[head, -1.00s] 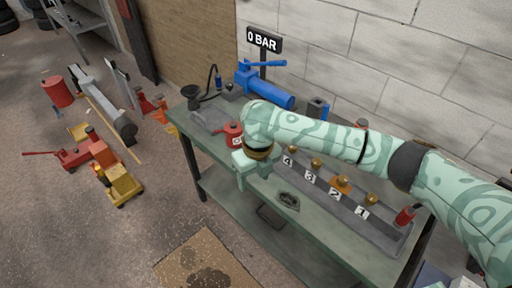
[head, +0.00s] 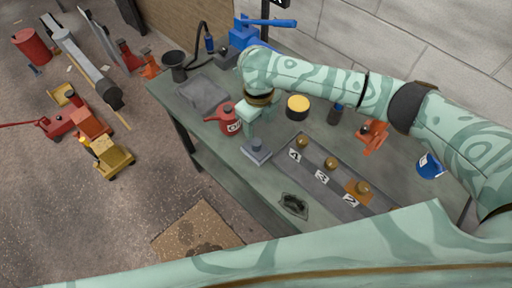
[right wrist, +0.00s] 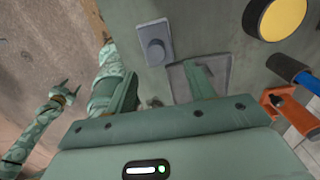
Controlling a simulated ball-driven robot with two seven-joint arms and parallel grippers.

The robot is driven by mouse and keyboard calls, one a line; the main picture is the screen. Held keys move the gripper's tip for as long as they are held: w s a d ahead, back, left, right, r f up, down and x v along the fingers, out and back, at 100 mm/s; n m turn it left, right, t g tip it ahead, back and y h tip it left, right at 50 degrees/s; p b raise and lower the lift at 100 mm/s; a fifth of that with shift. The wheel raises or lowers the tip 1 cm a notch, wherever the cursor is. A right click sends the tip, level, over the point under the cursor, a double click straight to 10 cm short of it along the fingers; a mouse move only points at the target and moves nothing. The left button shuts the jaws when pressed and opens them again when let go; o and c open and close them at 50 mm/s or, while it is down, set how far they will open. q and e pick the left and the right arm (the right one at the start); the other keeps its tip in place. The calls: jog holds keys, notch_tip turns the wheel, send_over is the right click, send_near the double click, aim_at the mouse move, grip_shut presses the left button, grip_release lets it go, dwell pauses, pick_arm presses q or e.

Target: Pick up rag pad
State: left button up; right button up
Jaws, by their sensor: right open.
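A red oil can (head: 228,121) stands left of the pad. A yellow-topped tin (head: 297,107) is to its right. A grey strip (head: 325,178) with brass knobs and number cards runs along the bench. A dark stained patch (head: 293,205) lies near the front edge.

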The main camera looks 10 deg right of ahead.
aim_at(256, 142)
jog(key=f, duration=0.3)
jog(key=shift+w+f+b, duration=0.2)
jog(key=shift+f+b, duration=0.05)
jog(key=shift+b, duration=0.1)
jog(key=shift+s+f, duration=0.1)
jog(key=shift+f, duration=0.3)
jog(key=f, duration=0.1)
jog(key=f+b, duration=0.1)
jog(key=f, duration=0.1)
jog(key=f+b, duration=0.1)
jog(key=f, duration=0.1)
jog(key=shift+s+a, duration=0.15)
jog(key=shift+a, duration=0.15)
jog(key=shift+r, duration=0.1)
jog(key=shift+c, duration=0.6)
pick_arm(q)
jog(key=f, duration=0.3)
jog(key=shift+w+f, duration=0.2)
jog(key=shift+f, duration=0.05)
pick_arm(e)
jog(key=c, duration=0.5)
